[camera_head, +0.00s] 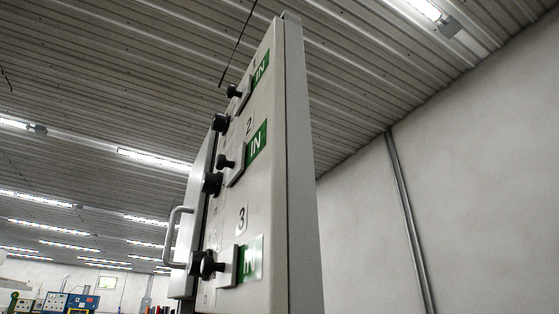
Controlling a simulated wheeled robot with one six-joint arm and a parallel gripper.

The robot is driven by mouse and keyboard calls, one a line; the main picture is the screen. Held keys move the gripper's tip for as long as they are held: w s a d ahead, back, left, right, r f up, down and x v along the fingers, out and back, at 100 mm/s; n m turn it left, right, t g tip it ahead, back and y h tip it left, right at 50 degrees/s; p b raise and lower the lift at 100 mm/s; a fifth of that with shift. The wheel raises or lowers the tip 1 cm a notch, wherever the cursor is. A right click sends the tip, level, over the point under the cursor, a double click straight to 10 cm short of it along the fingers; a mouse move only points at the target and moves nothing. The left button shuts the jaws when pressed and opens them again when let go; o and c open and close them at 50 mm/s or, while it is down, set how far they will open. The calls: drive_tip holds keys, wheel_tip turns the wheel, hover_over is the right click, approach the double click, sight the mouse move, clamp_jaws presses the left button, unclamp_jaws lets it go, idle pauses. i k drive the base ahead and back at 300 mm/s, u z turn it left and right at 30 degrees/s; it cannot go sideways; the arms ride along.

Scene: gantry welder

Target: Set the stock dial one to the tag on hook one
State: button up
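A tall light-grey panel (300,170) shows at a steep angle. It carries three rows numbered 1, 2 and 3. Row one has a green IN label (261,69) and a black knob (235,91) on a small plate. Row two has a green IN label (257,140) and a black knob (225,162). Row three has a green IN label (252,259) and a black knob (208,265). More black knobs stick out along the left edge. I cannot tell whether any of these is stock dial one. I see no hook or tag clearly. My gripper is not in view.
A grey bar handle (171,236) stands out on the panel's left side. A plain wall (460,180) with a vertical pipe (405,210) is at right. Blue equipment (65,302) stands far off at lower left. The floor is out of view.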

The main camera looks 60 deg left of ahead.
sight(220, 122)
drive_tip(key=z, duration=0.15)
drive_tip(key=k, duration=0.85)
drive_tip(key=u, duration=1)
